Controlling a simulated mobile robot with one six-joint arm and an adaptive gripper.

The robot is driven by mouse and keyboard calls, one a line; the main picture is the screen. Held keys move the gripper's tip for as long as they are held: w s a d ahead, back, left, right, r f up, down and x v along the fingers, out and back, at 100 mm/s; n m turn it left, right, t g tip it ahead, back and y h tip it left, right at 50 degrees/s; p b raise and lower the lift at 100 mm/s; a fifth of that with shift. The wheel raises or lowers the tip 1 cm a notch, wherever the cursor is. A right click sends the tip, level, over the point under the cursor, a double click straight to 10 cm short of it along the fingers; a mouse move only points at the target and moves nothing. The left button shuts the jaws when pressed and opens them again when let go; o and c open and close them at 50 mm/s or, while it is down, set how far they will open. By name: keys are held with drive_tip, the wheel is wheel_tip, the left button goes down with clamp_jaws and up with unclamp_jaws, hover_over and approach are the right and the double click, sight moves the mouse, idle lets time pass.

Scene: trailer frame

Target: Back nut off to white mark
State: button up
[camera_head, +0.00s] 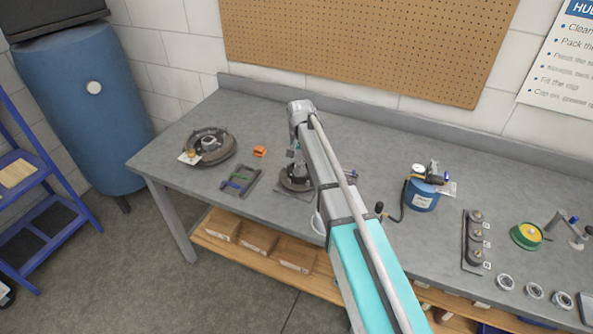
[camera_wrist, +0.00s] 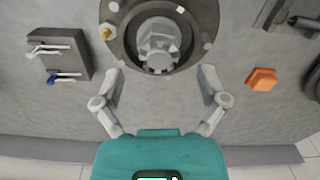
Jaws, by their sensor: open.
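The hub (camera_head: 293,183) stands on the bench, partly hidden by my arm in the head view. The wrist view shows it from above as a dark round flange (camera_wrist: 128,45) with a grey notched nut (camera_wrist: 158,45) in its middle. A small white mark (camera_wrist: 180,9) shows on the hub near the nut, at the top of the wrist view. My gripper (camera_wrist: 160,73) is open, with one finger on each side just below the nut in the picture. The fingers look apart from the nut; the height gap cannot be told.
An orange block (camera_wrist: 263,79) lies beside the hub. A dark block with bent pins (camera_wrist: 60,55) is on its other side in the wrist view. The bench also holds a drum (camera_head: 212,147), a dark tray (camera_head: 240,181) and a blue canister (camera_head: 422,195).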

sight(300, 163)
drive_tip(key=shift+f+b, duration=1.55)
drive_tip(key=shift+f, duration=0.3)
drive_tip(key=c, duration=1.1)
